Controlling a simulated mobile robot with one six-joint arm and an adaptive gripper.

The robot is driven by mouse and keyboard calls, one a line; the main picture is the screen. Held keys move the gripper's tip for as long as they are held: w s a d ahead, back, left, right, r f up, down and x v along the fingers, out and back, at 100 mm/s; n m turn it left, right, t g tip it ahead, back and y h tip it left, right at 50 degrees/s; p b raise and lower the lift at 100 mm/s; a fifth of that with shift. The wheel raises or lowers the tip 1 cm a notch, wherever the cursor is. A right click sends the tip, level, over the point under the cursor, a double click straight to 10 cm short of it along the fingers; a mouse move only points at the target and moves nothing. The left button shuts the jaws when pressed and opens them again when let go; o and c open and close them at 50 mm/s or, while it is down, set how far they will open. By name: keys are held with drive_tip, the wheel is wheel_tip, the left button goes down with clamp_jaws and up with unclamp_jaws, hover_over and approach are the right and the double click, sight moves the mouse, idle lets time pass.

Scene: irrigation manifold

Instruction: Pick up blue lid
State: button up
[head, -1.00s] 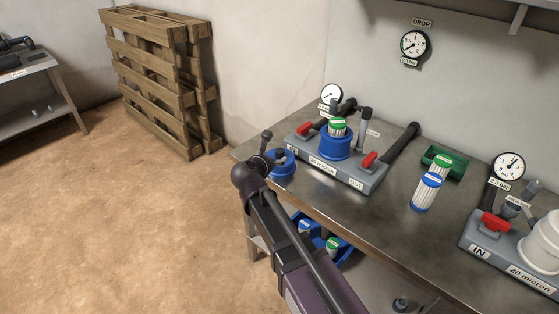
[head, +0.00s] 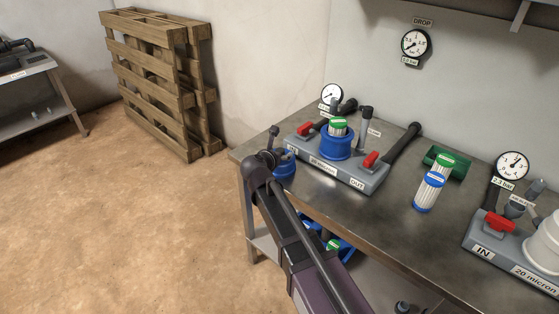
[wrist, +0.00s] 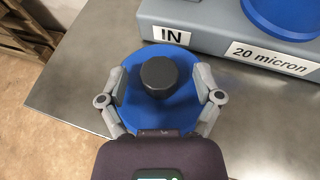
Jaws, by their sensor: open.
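The blue lid (wrist: 160,112) is a round blue disc with a dark knob (wrist: 159,75) on top. It lies on the metal bench near its left corner, and in the head view the lid (head: 286,170) is partly hidden behind my arm. My gripper (wrist: 161,88) is open, with one grey finger on each side of the knob, above the lid. The wrist view shows a gap between each finger and the knob.
The 20 micron manifold (head: 340,172) with an open blue housing (head: 336,146) and red valve handles stands just right of the lid. A blue-and-white cartridge (head: 427,191) and a green tray (head: 458,164) are farther right. A wooden pallet (head: 150,80) leans on the wall.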

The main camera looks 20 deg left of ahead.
clamp_jaws()
drive_tip(key=shift+r, duration=0.2)
idle(0.4)
wheel_tip(320, 180, up, 3)
drive_tip(key=p, duration=0.3)
drive_tip(key=shift+f, duration=0.1)
drive_tip(key=s+d+r+p, duration=0.1)
drive_tip(key=s+d, duration=0.2)
drive_tip(key=s, duration=0.4)
drive_tip(key=s+d+p, duration=0.1)
drive_tip(key=s+d, duration=0.2)
drive_tip(key=s, duration=0.4)
drive_tip(key=shift+s+r, duration=0.4)
drive_tip(key=shift+s, duration=0.1)
